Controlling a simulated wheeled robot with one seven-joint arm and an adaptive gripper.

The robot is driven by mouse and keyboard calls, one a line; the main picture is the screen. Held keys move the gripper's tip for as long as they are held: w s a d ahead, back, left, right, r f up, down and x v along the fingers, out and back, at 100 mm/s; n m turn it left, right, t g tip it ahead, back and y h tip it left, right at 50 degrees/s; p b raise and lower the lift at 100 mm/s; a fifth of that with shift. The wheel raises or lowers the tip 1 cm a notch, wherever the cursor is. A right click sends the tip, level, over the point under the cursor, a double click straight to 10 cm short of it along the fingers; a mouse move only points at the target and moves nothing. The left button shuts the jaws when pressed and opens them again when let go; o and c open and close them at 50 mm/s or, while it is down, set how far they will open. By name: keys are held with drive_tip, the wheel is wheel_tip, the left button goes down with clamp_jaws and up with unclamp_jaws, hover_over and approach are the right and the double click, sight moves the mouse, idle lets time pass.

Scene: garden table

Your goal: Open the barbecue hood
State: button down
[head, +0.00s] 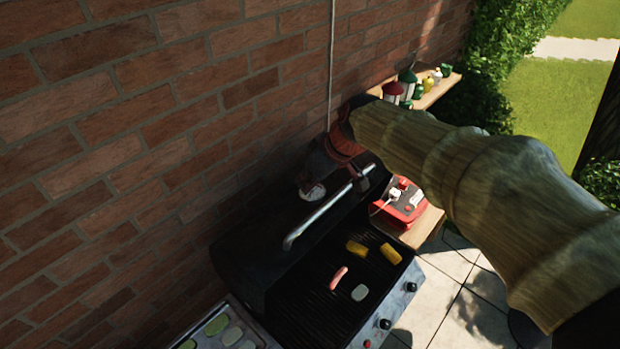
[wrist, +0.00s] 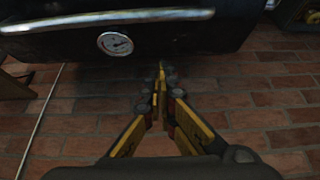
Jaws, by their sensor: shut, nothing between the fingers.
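The black barbecue hood (head: 240,255) stands raised and tipped back toward the brick wall in the head view, with the grill open below it. Its silver handle bar (head: 320,212) runs along the hood's front edge. In the wrist view the hood (wrist: 180,35) fills the top, with the handle (wrist: 110,18) and a round white thermometer dial (wrist: 115,43). My gripper (wrist: 161,70) is shut and empty, its fingertips just past the hood's edge near the dial, against a brick background. Whether they touch the hood I cannot tell. In the head view my arm hides part of the hood's far end.
On the grill grate (head: 315,293) lie a sausage (head: 338,277), two yellow corn pieces (head: 390,254) and a pale slice (head: 359,292). A red box (head: 402,205) stands on the side shelf. Lanterns (head: 407,82) and bottles stand on a wooden shelf (head: 440,90) behind. The wall is close behind the hood.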

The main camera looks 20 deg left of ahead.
drive_tip(key=f, duration=0.2)
drive_tip(key=f+p, duration=0.1)
drive_tip(key=f, duration=0.1)
drive_tip(key=f+p, duration=0.1)
drive_tip(key=f, duration=0.2)
drive_tip(key=shift+w+a, duration=0.1)
drive_tip(key=shift+a, duration=0.3)
drive_tip(key=shift+d+f, duration=0.2)
drive_tip(key=shift+d, duration=0.1)
drive_tip(key=shift+f, duration=0.35)
drive_tip(key=shift+d+r, duration=0.1)
